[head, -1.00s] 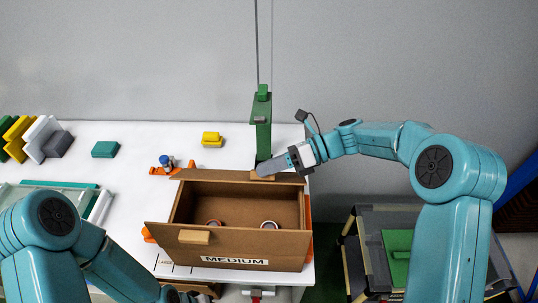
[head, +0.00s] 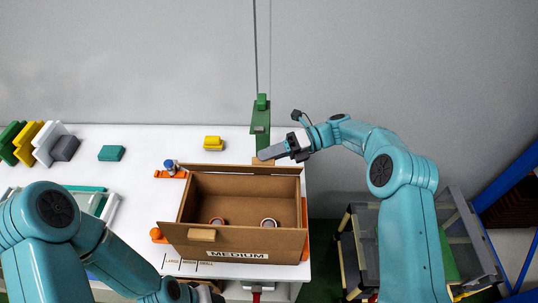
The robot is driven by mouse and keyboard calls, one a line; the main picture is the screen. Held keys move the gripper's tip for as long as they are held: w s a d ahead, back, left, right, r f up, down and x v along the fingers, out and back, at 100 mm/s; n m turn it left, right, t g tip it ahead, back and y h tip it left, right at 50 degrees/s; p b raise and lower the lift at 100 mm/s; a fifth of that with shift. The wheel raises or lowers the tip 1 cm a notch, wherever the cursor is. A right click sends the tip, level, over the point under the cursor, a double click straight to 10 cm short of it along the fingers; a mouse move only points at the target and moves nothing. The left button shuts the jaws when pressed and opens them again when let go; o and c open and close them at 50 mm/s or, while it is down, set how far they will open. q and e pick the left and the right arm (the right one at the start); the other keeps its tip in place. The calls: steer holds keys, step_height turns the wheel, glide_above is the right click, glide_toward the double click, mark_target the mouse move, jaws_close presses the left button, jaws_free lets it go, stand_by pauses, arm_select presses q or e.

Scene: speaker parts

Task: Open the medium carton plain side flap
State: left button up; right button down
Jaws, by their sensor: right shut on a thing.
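The medium carton (head: 245,197) is a brown open-topped box in the middle of the white table. Its front flap (head: 232,243) hangs outward toward me, with a "MEDIUM" label and a small tan tab (head: 202,235). The plain side flap (head: 230,169) is at the far edge and shows as a narrow strip. Its tan tab (head: 262,161) is at the jaws of my right gripper (head: 268,154), which is shut on it.
Two round parts (head: 268,223) lie inside the carton. A green post (head: 261,125) stands just behind it. Orange holders (head: 170,174) sit around the carton. Yellow (head: 213,142) and teal blocks (head: 111,153) lie on the table, with clear table between them. A dark cart (head: 358,255) stands at the right.

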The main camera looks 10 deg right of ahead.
steer(key=shift+f, duration=0.1)
stand_by(0.8)
steer(key=c, duration=1)
jaws_free()
steer(key=shift+c, duration=0.2)
steer(key=shift+w, duration=0.1)
arm_select(q)
steer(key=shift+r, duration=0.1)
arm_select(e)
steer(key=shift+d, duration=0.1)
